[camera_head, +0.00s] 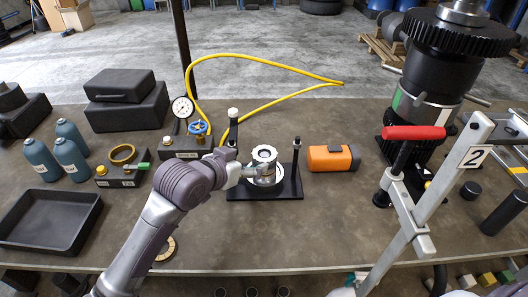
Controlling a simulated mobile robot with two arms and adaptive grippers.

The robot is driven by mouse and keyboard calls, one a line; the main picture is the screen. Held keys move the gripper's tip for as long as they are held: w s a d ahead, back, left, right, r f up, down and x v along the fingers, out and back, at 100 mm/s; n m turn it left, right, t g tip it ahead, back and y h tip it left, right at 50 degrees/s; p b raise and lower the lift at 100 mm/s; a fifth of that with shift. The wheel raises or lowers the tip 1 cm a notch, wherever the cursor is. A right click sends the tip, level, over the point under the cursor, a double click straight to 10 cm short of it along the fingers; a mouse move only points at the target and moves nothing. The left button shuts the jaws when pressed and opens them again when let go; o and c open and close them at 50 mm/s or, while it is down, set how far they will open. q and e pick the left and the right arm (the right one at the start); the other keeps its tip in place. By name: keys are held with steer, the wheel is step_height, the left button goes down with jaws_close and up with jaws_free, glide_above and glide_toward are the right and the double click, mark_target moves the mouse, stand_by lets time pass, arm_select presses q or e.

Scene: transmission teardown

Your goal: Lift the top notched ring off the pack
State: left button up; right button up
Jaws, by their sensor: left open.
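The pack stands on a black base plate (287,190) with upright posts, near the middle of the bench. Its top notched ring (264,153) is pale, with teeth around its edge, and lies flat on top. My left gripper (247,170) reaches in from the left, with its fingers at the pack's left side, just below the top ring. It is open. It is small here, and I cannot tell whether the fingers touch the pack. My right gripper is not in view.
A pressure gauge (182,107) with a blue valve and yellow hose stands behind my left arm. An orange block (333,158) lies right of the pack. An empty black tray (50,220) lies at the left. A red-handled tool (413,133) and large gear assembly crowd the right.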

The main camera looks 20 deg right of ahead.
mark_target(266, 153)
arm_select(q)
steer(key=x, duration=0.3)
steer(key=shift+w+d+p, duration=0.2)
steer(key=shift+d+p, duration=0.1)
steer(key=shift+p, duration=0.1)
steer(key=p+x, duration=0.1)
steer(key=x, duration=0.3)
steer(key=shift+a, duration=0.15)
steer(key=shift+w+f, duration=0.15)
steer(key=shift+c, duration=1.9)
steer(key=c, duration=0.8)
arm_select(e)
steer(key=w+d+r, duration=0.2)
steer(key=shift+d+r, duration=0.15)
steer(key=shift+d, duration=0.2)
